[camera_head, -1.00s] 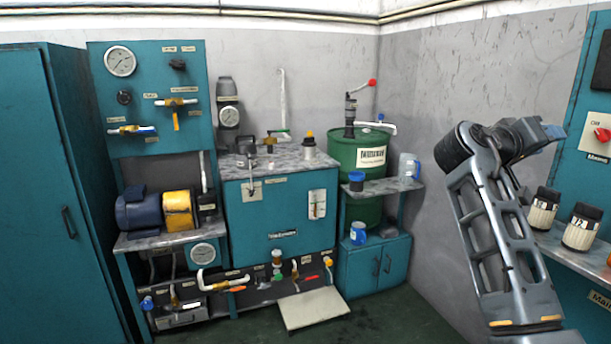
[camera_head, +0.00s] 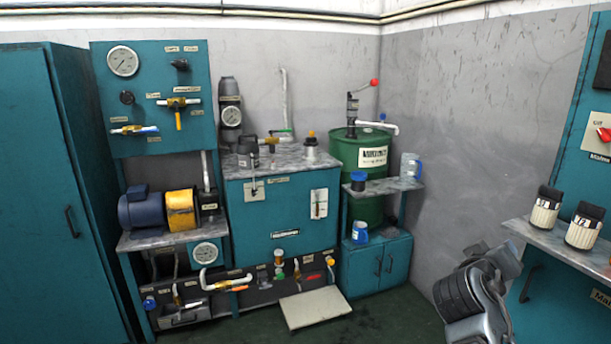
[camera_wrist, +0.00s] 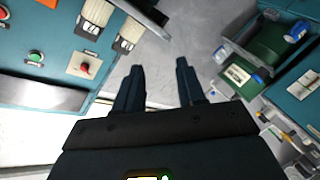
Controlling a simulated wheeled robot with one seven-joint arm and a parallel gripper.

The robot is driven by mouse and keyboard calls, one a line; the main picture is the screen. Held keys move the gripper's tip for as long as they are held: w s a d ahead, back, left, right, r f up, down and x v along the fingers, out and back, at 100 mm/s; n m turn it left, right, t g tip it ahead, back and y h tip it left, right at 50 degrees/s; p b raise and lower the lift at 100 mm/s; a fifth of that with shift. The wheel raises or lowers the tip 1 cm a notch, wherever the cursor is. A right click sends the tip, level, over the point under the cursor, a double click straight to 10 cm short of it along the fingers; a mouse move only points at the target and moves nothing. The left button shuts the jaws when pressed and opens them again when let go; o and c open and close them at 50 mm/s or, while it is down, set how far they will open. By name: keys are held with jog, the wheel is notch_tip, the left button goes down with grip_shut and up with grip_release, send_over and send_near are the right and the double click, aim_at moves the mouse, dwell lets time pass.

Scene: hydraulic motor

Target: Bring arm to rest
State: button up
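My arm (camera_head: 474,298) is folded low at the bottom right of the head view, in front of the grey wall and left of the right-hand shelf. My gripper fingers are not clear in the head view. In the wrist view my gripper (camera_wrist: 158,85) shows two dark fingers spread apart, with bare grey wall and floor between them. It holds nothing.
At right, a shelf (camera_head: 547,236) carries two white, black-capped containers (camera_head: 562,222) beside a teal panel with a red switch (camera_head: 603,134). The hydraulic unit (camera_head: 282,215), green drum (camera_head: 362,150) and blue motor (camera_head: 141,208) stand farther back. Green floor lies between.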

jog(key=s+a+f+n+t+y, duration=0.2)
jog(key=s+a+f+y, duration=0.35)
jog(key=s+f, duration=0.65)
jog(key=s+a+f+n+y, duration=0.1)
jog(key=s+a+f+y, duration=0.2)
jog(key=s, duration=0.4)
jog(key=s+a+f+y, duration=0.1)
jog(key=s+a+f, duration=0.3)
jog(key=s, duration=0.4)
jog(key=s+a+r+m+t+y, duration=0.1)
jog(key=s+r, duration=0.5)
jog(key=s, duration=0.6)
jog(key=s+a+r+m+y, duration=0.1)
jog(key=s+a+r+m, duration=0.1)
jog(key=s+r, duration=0.5)
jog(key=s, duration=0.5)
jog(key=shift+s+t, duration=0.35)
jog(key=shift+t, duration=0.05)
